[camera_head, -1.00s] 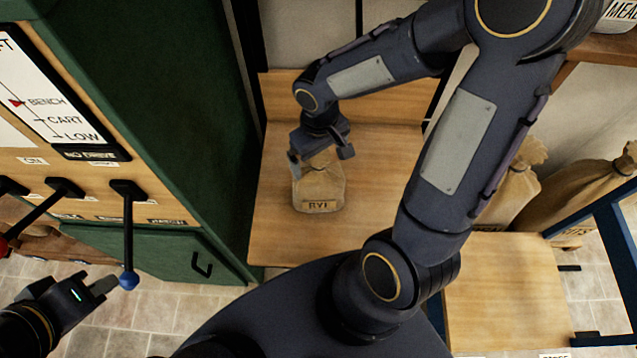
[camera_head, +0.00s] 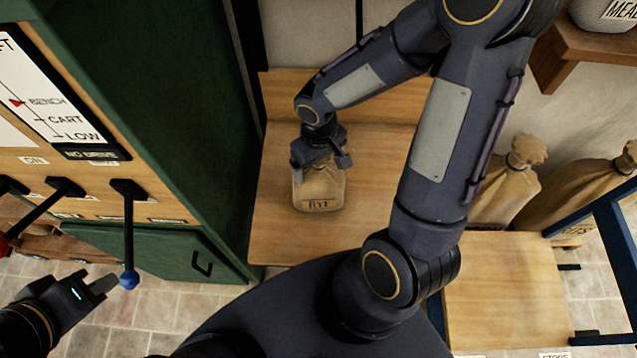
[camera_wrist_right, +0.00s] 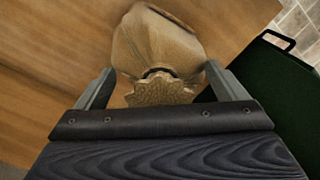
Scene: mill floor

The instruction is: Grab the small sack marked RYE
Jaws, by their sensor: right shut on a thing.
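The small tan sack marked RYE (camera_head: 320,190) stands on the wooden bench, its dark label facing me. My right gripper (camera_head: 320,158) is over its top, shut on the sack. In the right wrist view the sack (camera_wrist_right: 155,50) has its tied neck between the two fingers (camera_wrist_right: 160,88). The gripper hides the sack's top in the head view. My left gripper (camera_head: 104,284) is at the lower left, beside the blue knob of a lever; its finger opening is not clear.
The wooden bench (camera_head: 375,165) is clear around the sack. A green cabinet (camera_head: 170,120) with levers and a lift scale stands left. Larger sacks (camera_head: 508,185) stand right, behind a wooden top (camera_head: 505,290) and a blue frame (camera_head: 612,230). A shelf (camera_head: 575,55) is upper right.

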